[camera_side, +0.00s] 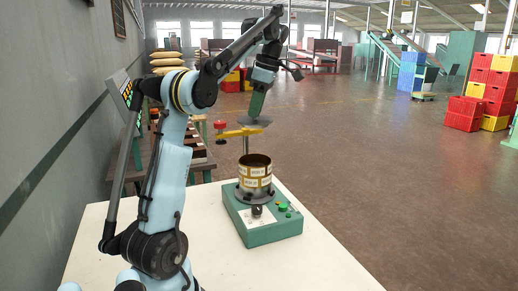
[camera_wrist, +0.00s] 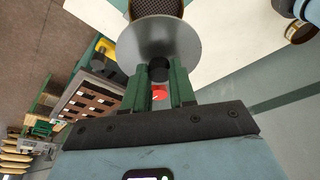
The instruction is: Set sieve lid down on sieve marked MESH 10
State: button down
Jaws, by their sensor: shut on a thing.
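The label text is too small to read. The sieve's dark mesh (camera_wrist: 157,7) shows partly behind the lid in the wrist view.
The green machine (camera_side: 263,226) with knobs and buttons sits on a white table (camera_side: 320,262). A yellow bar (camera_side: 241,133) with a red knob (camera_side: 219,125) stands behind the sieve, between lid and sieve height. The table's right side is clear.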

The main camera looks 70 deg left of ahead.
aim_at(264, 120)
jog(key=shift+f, duration=1.95)
jog(key=shift+f, duration=2.9)
jog(key=shift+f, duration=1.15)
jog(key=c, duration=0.8)
grip_release()
jog(key=shift+c, duration=0.2)
jog(key=v, duration=1.2)
jog(key=shift+r, duration=0.1)
